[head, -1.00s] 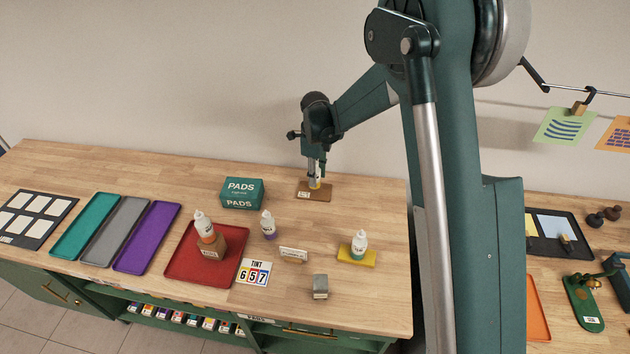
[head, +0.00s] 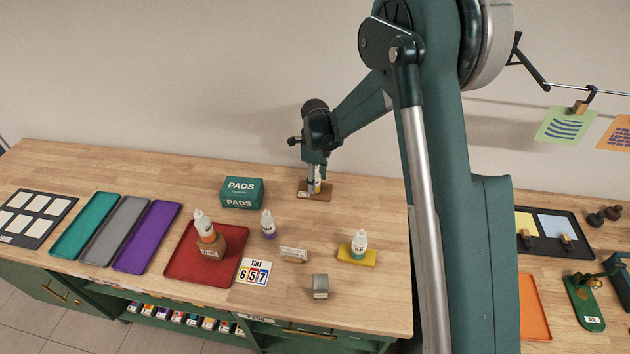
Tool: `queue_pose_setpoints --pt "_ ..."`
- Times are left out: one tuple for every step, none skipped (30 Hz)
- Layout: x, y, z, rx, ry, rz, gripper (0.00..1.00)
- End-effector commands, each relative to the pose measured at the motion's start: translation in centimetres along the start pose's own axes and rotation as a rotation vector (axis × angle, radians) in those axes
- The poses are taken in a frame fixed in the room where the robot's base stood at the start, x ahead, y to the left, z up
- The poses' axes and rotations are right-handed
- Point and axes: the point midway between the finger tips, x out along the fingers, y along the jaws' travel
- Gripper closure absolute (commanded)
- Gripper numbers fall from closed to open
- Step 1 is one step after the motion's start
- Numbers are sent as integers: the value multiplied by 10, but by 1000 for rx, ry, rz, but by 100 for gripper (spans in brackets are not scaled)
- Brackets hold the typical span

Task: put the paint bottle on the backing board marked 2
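My gripper (head: 316,188) points straight down at the back of the wooden worktop, over a small brown board (head: 328,192) with a pale label. A paint bottle with a yellow band (head: 318,187) stands upright between or just behind its fingers, at the board; the fingers hide part of it. I cannot tell whether they grip it or whether its base touches the board. The label is too small to read. Other white-capped bottles are a purple one (head: 268,225) on the worktop, a teal one (head: 359,245) on a yellow board (head: 343,254), and an orange one (head: 204,226).
The orange bottle tops a brown block (head: 212,249) in a red tray (head: 180,265). A green PADS box (head: 242,193) stands left of my gripper. A TINT card (head: 254,272), small sign (head: 293,254) and grey block (head: 320,287) lie nearer the front. Worktop between gripper and yellow board is clear.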

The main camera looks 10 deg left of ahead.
Motion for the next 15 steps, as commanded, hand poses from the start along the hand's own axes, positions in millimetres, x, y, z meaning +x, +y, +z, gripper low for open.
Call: queue_pose_setpoints --pt "0 0 0 0 0 0 57" --pt "0 0 0 0 0 0 57" --pt "0 0 0 0 0 0 57" --pt "0 0 0 0 0 0 57" --pt "0 0 0 0 0 0 57" --pt "0 0 0 0 0 0 57" --pt "-1 0 0 0 0 0 57" --pt "-1 0 0 0 0 0 57" --pt "-2 0 0 0 0 0 57" --pt "-3 0 0 0 0 0 57" --pt "-4 0 0 0 0 0 57" --pt "-6 0 0 0 0 0 57" --pt "-8 0 0 0 0 0 57" --pt "-11 0 0 0 0 0 57" --pt "-14 0 0 0 0 0 57"
